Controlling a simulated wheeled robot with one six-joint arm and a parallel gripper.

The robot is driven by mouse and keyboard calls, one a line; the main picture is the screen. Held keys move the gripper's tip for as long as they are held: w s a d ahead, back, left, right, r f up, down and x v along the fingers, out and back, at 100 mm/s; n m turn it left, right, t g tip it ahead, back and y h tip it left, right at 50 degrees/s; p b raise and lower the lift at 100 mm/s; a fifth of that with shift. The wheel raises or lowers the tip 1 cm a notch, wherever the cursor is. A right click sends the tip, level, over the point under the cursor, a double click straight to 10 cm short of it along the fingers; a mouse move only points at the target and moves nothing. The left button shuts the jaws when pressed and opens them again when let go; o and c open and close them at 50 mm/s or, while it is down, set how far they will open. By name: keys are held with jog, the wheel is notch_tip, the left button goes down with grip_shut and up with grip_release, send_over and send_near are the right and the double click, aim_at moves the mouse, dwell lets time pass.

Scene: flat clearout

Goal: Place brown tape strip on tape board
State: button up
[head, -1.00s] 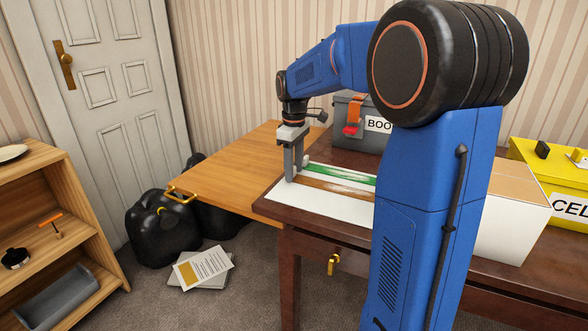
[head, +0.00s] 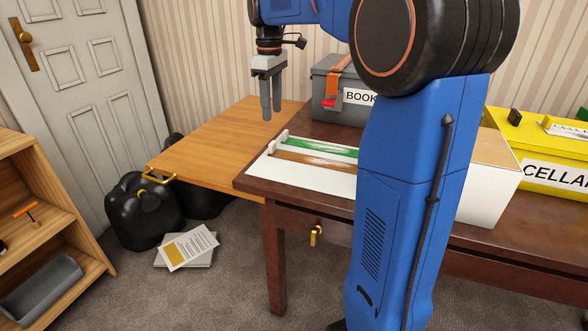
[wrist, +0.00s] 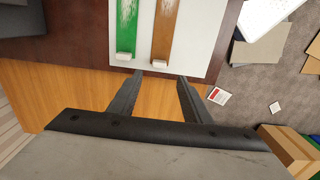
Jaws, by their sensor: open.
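The white tape board (head: 305,181) lies flat near the left end of the dark table. The brown tape strip (head: 312,160) lies lengthwise on it beside a green strip (head: 325,145), and the two are apart. In the wrist view the brown strip (wrist: 164,28) and the green strip each have a small white block at the near end. My gripper (head: 271,114) is open and empty, raised above the left end of the board. In the wrist view my gripper (wrist: 161,76) has its fingers spread beyond the strip ends. My arm hides the board's right part in the head view.
A grey box (head: 329,90) labelled "BOOK" stands behind the board. A white box (head: 487,190) and a yellow "CELLAR" box (head: 552,165) are to the right. A wooden panel with a handle (head: 215,152) extends left. Black bags (head: 143,210) and papers (head: 187,247) lie on the floor.

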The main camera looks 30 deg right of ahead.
jog(key=s+a+f+m+t, duration=0.1)
jog(key=s+f, duration=0.4)
jog(key=s, duration=0.5)
jog(key=s+a+f+m+t, duration=0.2)
jog(key=s+a+f+m, duration=0.2)
jog(key=s, duration=0.7)
jog(key=s+a+f+m+t, duration=0.1)
jog(key=s+a+f+m, duration=0.1)
jog(key=s+f, duration=0.4)
jog(key=s, duration=0.5)
jog(key=shift+s+a+f+m+t, duration=0.15)
jog(key=shift+s+a+m+t, duration=0.15)
jog(key=shift+t, duration=0.1)
jog(key=shift+c, duration=0.2)
